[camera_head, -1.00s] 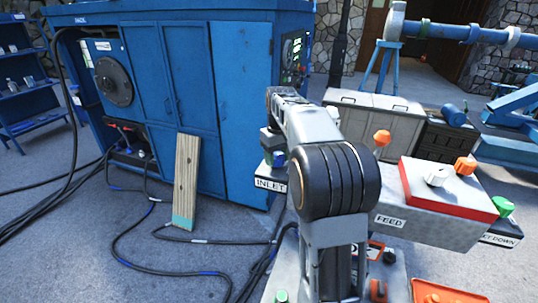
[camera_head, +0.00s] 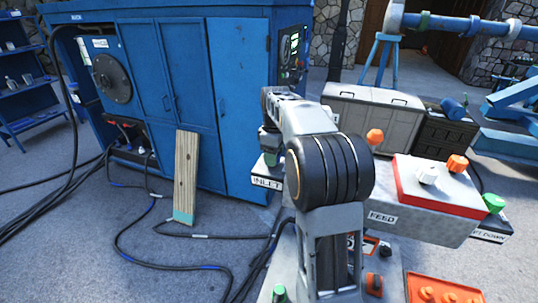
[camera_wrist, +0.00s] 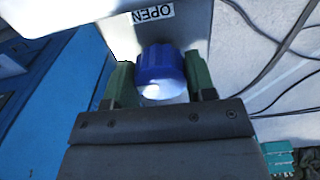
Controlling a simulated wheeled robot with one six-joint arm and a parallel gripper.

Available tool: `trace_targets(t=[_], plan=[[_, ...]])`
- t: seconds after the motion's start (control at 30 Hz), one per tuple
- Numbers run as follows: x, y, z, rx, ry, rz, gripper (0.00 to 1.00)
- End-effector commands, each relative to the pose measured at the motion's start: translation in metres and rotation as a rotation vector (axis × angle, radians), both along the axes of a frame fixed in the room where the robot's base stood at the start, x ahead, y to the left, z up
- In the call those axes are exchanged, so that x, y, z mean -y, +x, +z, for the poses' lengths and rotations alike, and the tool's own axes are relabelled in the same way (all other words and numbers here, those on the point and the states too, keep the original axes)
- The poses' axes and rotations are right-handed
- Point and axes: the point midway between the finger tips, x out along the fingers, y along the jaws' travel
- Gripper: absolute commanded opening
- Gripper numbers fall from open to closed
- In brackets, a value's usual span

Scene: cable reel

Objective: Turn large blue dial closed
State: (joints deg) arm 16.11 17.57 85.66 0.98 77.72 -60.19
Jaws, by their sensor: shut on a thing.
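The large blue dial (camera_wrist: 161,75) is in the middle of the wrist view, on a pale grey panel below an "OPEN" label (camera_wrist: 152,14) that appears upside down. My gripper (camera_wrist: 162,84) has its two green fingers on either side of the dial and is shut on it. In the head view my arm stands in front of the panel near the "INLET" label (camera_head: 267,182) and hides most of the dial and my gripper. The dial's exact turn angle cannot be told.
A blue cabinet (camera_head: 240,100) stands behind left. Black cables (camera_head: 130,245) lie on the floor.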

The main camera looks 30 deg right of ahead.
Motion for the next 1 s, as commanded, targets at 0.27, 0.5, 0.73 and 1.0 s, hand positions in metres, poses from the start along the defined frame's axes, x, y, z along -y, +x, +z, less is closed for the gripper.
trace_targets(t=[0.27, 0.5, 0.73, 1.0], plan=[[-0.005, 0.002, -0.001, -0.006, 0.000, 0.034, 0.27], [-0.008, 0.004, -0.002, -0.009, -0.003, 0.034, 0.27], [-0.011, 0.006, -0.003, -0.012, -0.006, 0.034, 0.63], [-0.016, 0.010, -0.005, -0.014, -0.012, 0.032, 0.76]])
